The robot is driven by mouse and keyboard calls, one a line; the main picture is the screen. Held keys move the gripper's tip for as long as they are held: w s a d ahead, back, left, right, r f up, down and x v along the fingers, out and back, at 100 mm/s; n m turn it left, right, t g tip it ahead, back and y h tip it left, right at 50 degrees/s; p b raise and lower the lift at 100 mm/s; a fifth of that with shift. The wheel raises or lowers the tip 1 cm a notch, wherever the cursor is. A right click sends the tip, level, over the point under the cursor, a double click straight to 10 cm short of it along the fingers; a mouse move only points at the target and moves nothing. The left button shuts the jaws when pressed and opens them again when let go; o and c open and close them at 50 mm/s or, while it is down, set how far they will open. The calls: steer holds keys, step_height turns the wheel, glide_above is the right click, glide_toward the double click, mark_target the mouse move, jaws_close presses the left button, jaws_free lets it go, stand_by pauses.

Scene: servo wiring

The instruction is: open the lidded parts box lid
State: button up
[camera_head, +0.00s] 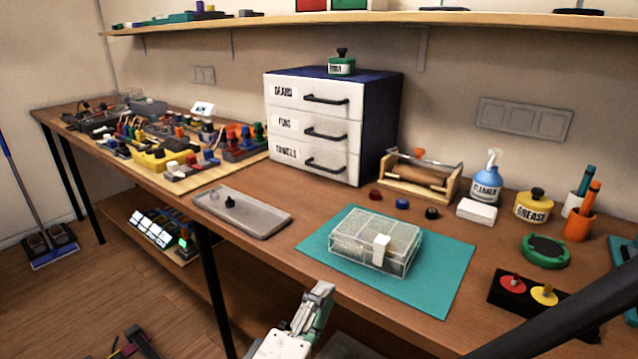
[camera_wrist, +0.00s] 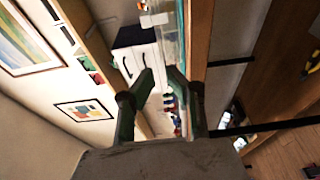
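The lidded parts box (camera_head: 350,246) is a clear, low box with its lid closed. A white tab (camera_head: 381,249) stands at its front side. It sits on a teal mat (camera_head: 446,262) on the workbench. My gripper (camera_head: 321,291) is in front of the bench edge, lower than the box and apart from it. In the wrist view, my gripper (camera_wrist: 161,75) has its two fingers spread with nothing between them. Part of the clear box (camera_wrist: 168,42) shows edge-on beyond the fingertips there.
A grey tray (camera_head: 262,219) lies left of the mat. A drawer cabinet (camera_head: 312,127) stands behind. A black block with red and yellow knobs (camera_head: 522,296) and a green round item (camera_head: 544,250) are at the right. A shelf (camera_head: 365,19) runs above the bench.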

mark_target(349, 249)
steer(key=shift+x, duration=5.75)
steer(key=shift+f, duration=0.1)
jaws_close()
steer(key=shift+r, duration=0.2)
